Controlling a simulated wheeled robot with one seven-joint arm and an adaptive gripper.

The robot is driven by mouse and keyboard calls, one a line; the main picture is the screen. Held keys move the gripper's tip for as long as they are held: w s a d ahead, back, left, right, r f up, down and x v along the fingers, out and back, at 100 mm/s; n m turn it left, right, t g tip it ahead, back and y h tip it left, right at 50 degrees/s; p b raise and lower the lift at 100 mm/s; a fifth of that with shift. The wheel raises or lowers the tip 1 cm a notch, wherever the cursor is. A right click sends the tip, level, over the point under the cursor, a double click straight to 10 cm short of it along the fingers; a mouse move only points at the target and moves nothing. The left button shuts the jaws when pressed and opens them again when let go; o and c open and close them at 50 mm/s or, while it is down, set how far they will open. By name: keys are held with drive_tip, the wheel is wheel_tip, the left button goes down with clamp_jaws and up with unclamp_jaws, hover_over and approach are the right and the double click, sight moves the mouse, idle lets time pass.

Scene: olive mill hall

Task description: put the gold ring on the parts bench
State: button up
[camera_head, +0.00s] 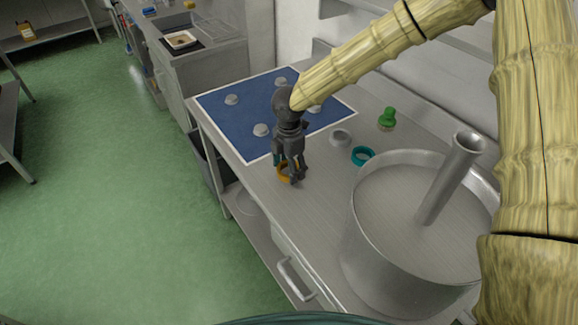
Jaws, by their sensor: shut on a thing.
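The gold ring (282,172) is between the fingers of my gripper (290,176), which points down and is shut on it. The fingers hide part of the ring. Both are over a grey bench top (318,196), in front of the near edge of a blue mat with a white border (240,115). I cannot tell whether the ring touches the bench top or hangs just above it. No label shows which bench is the parts bench.
A teal ring (362,156), a grey ring (340,138) and a green knobbed piece (387,119) stand right of my gripper. A large metal pot (365,270) fills the near right. Several pale domes sit on the mat. A sink counter (215,62) stands behind; green floor (100,200) is clear at left.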

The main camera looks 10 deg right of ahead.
drive_tip(key=shift+f, duration=0.45)
drive_tip(key=shift+f, duration=0.1)
drive_tip(key=o, duration=1.1)
wheel_tip(320, 180, up, 12)
drive_tip(key=shift+r+b, duration=0.1)
drive_tip(key=shift+b, duration=0.9)
